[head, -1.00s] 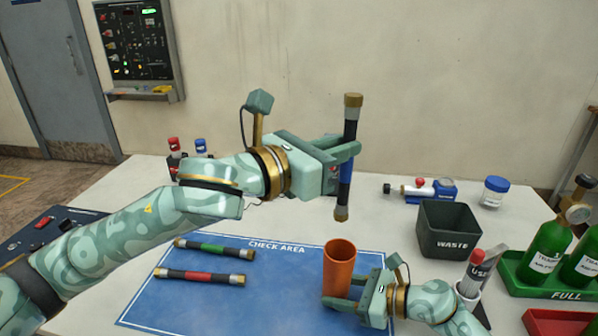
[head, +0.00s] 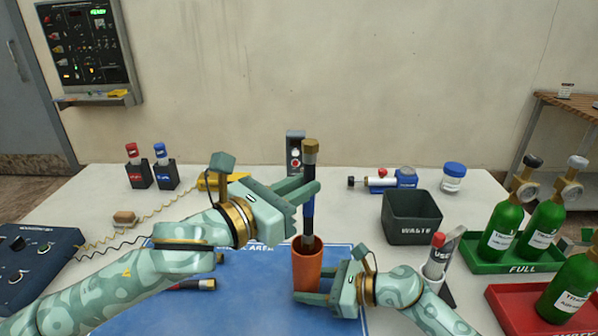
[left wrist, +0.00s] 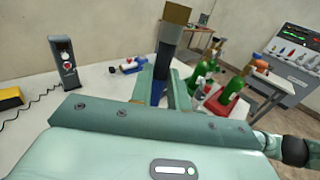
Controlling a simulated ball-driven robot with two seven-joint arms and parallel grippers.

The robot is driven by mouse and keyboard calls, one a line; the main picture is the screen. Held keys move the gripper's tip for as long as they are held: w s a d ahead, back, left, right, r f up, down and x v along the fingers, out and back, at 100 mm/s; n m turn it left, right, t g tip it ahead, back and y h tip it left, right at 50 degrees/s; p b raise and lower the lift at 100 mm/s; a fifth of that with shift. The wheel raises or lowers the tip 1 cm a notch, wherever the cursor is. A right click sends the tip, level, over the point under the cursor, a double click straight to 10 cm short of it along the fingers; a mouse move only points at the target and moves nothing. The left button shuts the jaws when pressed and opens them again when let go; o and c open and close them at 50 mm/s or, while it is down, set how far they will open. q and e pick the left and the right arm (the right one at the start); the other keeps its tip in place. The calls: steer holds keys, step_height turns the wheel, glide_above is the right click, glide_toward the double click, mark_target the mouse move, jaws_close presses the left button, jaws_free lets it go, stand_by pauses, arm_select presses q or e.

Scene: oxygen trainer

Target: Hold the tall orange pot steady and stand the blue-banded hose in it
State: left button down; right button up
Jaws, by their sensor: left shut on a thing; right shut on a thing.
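The blue-banded hose (head: 308,212) stands upright, dark with brass-coloured ends. My left gripper (head: 308,192) is shut on it around its middle. Its lower end is at the mouth of the tall orange pot (head: 307,268); how deep it sits is hard to tell. The pot stands upright on the blue mat (head: 240,305). My right gripper (head: 312,285) is shut on the pot low on its side. In the left wrist view the hose (left wrist: 168,50) rises between the fingers of my left gripper (left wrist: 160,88); the pot is hidden there.
The black waste bin (head: 411,222) stands right of the pot, with a cup (head: 437,262) holding markers nearer. Green bottles (head: 502,230) stand in trays at the right. Two other hoses are mostly hidden behind my left arm; one end (head: 207,284) shows.

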arm_select(q)
steer(key=shift+f, duration=4.05)
steer(key=c, duration=1.3)
jaws_free()
steer(key=shift+o, duration=0.2)
glide_toward(304, 224)
steer(key=v, duration=0.3)
steer(key=shift+s+a+r, duration=0.1)
steer(key=shift+s+r, duration=0.05)
arm_select(e)
steer(key=o, duration=0.8)
